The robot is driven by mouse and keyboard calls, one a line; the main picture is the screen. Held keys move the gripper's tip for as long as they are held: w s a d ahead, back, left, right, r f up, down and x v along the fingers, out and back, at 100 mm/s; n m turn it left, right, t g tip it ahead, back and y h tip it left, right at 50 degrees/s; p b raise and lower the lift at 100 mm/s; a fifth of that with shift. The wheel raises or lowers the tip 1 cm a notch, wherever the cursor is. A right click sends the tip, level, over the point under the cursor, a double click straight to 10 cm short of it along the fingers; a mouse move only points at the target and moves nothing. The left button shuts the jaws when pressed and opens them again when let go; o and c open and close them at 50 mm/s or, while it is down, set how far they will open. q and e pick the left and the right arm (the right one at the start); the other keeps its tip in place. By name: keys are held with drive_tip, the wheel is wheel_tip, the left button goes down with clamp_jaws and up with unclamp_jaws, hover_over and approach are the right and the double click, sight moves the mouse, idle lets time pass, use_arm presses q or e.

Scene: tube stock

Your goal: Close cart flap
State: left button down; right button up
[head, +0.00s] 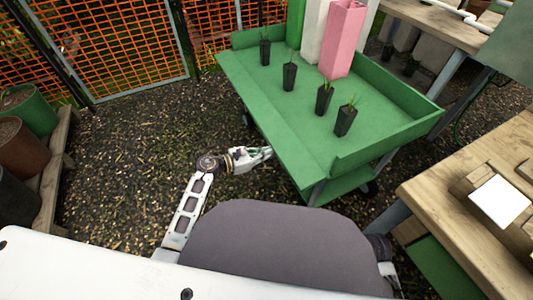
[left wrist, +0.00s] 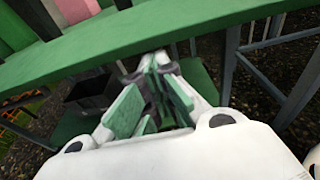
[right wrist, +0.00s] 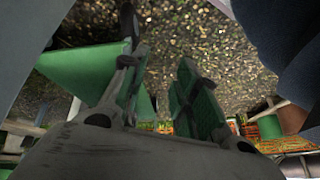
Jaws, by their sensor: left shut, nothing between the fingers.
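The green cart (head: 375,115) stands ahead with raised walls on its far, right and near sides. Its flap (head: 262,108) on the left side lies folded out, roughly level with the cart's bed. In the left wrist view the flap's edge (left wrist: 200,22) runs across the top. My left gripper (head: 262,154) is shut and empty, close to the flap's outer edge near its near corner. In the left wrist view its fingers (left wrist: 160,62) point toward that edge from just below; contact cannot be told. My right gripper (right wrist: 160,62) is open and empty; the head view does not show it.
Several black seedling pots (head: 289,76) stand in a row on the cart, near the flap. A tall pink container (head: 343,40) stands behind them. A wooden table (head: 450,200) is at the right. Pots on pallets (head: 52,185) line the left. Gravel between is clear.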

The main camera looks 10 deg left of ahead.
use_arm(q)
drive_tip(key=r+p, duration=0.1)
drive_tip(key=p, duration=0.1)
drive_tip(key=shift+a+r+g+y+p, duration=0.1)
drive_tip(key=shift+r+g+y+p, duration=0.1)
drive_tip(key=shift+g+y+p, duration=0.15)
use_arm(e)
wheel_tip(320, 180, up, 7)
drive_tip(key=s+d+g+h, duration=0.1)
drive_tip(key=s, duration=0.1)
drive_tip(key=shift+s+d+f, duration=0.15)
drive_tip(key=shift+s+d, duration=0.05)
drive_tip(key=shift+d, duration=0.15)
idle(0.3)
